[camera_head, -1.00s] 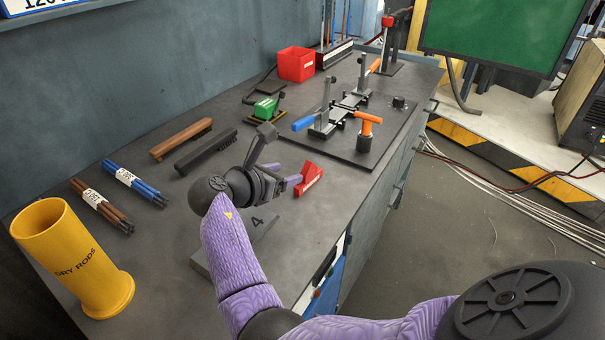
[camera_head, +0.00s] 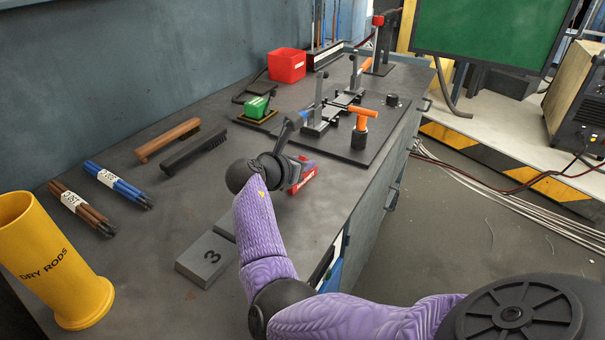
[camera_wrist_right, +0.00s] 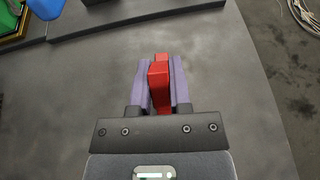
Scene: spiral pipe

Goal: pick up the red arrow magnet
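The red arrow magnet (camera_head: 303,181) stands on the grey workbench near its front edge, partly hidden behind my right gripper in the head view. In the right wrist view the magnet (camera_wrist_right: 159,84) lies between the two purple fingers of my right gripper (camera_wrist_right: 161,82), with its far end sticking out past the tips. The fingers hug its sides with no clear gap. I cannot tell whether it is clear of the bench. My left gripper is not in view.
Grey number blocks (camera_head: 206,258) lie beside my right forearm. A fixture plate (camera_head: 367,146) with an orange-handled tool (camera_head: 361,115) is behind the magnet. Bare bench lies between.

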